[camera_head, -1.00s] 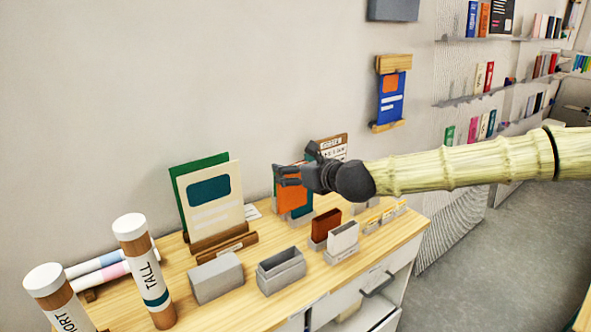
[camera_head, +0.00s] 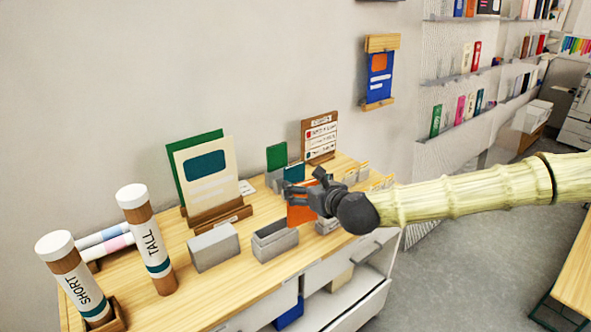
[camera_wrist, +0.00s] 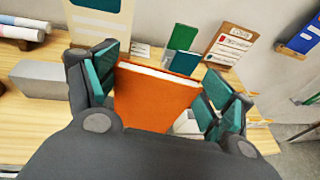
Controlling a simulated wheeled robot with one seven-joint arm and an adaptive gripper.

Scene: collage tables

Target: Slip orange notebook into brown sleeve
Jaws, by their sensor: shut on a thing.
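The orange notebook (camera_head: 299,215) is held upright in my gripper (camera_head: 293,191), above the table's right part. In the wrist view, the notebook (camera_wrist: 155,97) stands between the two teal-padded fingers of my gripper (camera_wrist: 165,82), its page edge facing up. The brown sleeve cannot be made out now; the notebook and gripper cover the area where it stood in the earlier head view. I cannot tell whether the notebook's lower edge is above or inside it. A white sleeve (camera_wrist: 187,122) shows partly behind the notebook.
A grey block (camera_head: 213,248) and an open grey holder (camera_head: 274,240) stand left of the notebook. A green notebook (camera_head: 276,158) and a sign board (camera_head: 320,135) stand behind. TALL (camera_head: 147,240) and SHORT (camera_head: 75,280) tubes are at left.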

